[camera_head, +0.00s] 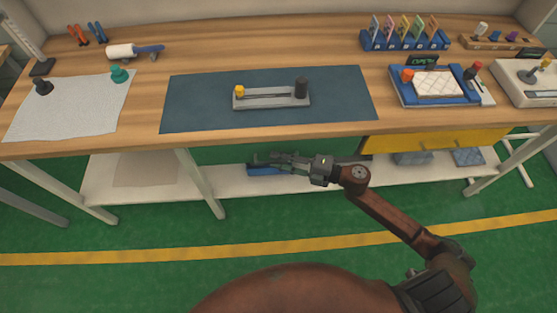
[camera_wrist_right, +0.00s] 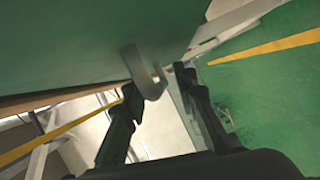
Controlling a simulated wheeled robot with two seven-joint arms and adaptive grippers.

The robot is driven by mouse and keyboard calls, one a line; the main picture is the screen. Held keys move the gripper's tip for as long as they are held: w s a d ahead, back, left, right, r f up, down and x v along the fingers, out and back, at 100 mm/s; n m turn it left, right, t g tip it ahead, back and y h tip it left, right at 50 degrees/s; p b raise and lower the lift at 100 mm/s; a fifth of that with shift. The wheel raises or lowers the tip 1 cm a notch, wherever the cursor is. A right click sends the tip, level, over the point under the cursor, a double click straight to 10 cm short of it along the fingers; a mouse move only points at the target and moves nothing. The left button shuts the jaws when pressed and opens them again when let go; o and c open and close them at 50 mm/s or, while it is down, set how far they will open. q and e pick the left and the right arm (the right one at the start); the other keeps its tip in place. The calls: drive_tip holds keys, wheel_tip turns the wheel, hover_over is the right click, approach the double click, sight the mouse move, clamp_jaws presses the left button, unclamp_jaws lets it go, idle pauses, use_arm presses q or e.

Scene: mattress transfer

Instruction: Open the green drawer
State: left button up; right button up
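The green drawer front (camera_wrist_right: 80,45) fills the upper left of the right wrist view. Its grey loop handle (camera_wrist_right: 150,75) sticks out from it. My right gripper (camera_wrist_right: 157,82) is open, with one finger on each side of the handle's end. I see gaps between the handle and the fingers; whether one touches is unclear. In the head view my right gripper (camera_head: 268,160) is just below the front edge of the workbench (camera_head: 150,146). The drawer front is hard to tell from the green floor there. My left gripper is not in view.
A yellow drawer (camera_head: 435,143) sits under the bench to the right. A white lower shelf (camera_head: 105,185) with a blue item (camera_head: 265,170) lies below my gripper. Bench legs (camera_head: 200,183) stand nearby. The floor in front is clear.

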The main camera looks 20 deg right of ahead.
clamp_jaws()
idle(0.6)
